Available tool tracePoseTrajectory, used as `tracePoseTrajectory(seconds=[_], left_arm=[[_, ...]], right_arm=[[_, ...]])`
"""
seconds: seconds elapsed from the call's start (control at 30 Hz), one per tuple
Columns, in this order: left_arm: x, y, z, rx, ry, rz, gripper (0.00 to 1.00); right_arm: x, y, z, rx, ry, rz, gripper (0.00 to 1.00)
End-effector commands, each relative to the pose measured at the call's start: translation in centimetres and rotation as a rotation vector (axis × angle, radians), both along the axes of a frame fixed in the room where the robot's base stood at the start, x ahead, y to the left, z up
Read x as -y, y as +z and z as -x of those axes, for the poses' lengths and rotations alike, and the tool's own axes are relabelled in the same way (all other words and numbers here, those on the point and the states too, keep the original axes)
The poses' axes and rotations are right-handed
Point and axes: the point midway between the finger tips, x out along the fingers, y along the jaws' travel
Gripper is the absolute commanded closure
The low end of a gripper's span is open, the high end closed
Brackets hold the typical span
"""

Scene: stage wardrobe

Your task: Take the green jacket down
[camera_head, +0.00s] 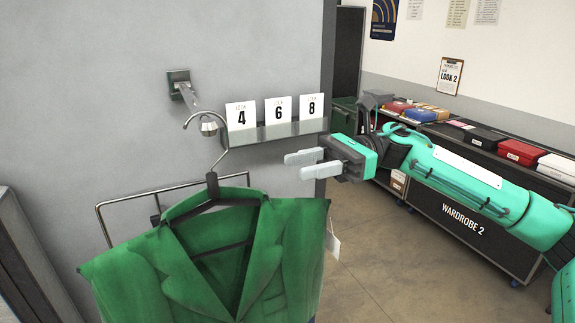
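The green jacket (170,272) hangs on a dark hanger (212,187) in front of the grey wall. The hanger's metal hook (226,136) curves up beside a round metal knob under a wall bracket (184,88); I cannot tell exactly what it rests on. A white tag hangs at the jacket's right side. My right gripper (303,165) comes in from the right, above the jacket's right shoulder and to the right of the hook. Its two pale fingers are apart with nothing between them. My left gripper does not show.
A small shelf (275,133) with cards 4, 6 and 8 juts from the wall just above my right gripper. A metal rail (125,199) runs behind the jacket. A dark cart (462,222) marked Wardrobe 2, with boxes on top, stands at right. The floor (385,270) between is clear.

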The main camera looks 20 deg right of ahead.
Motion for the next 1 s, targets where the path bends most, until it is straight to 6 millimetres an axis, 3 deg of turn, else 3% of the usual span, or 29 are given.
tracePoseTrajectory(seconds=[0.17, 0.83, 1.0], left_arm=[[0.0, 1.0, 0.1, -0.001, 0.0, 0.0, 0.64], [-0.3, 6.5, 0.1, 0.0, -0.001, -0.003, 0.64], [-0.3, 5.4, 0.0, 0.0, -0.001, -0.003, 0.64]], right_arm=[[-1.1, 0.3, 0.2, 0.003, 0.006, 0.003, 0.6], [-9.1, 0.5, 0.5, 0.001, 0.004, 0.002, 0.6], [-11.2, -0.1, 0.5, 0.003, 0.005, 0.0, 0.6]])
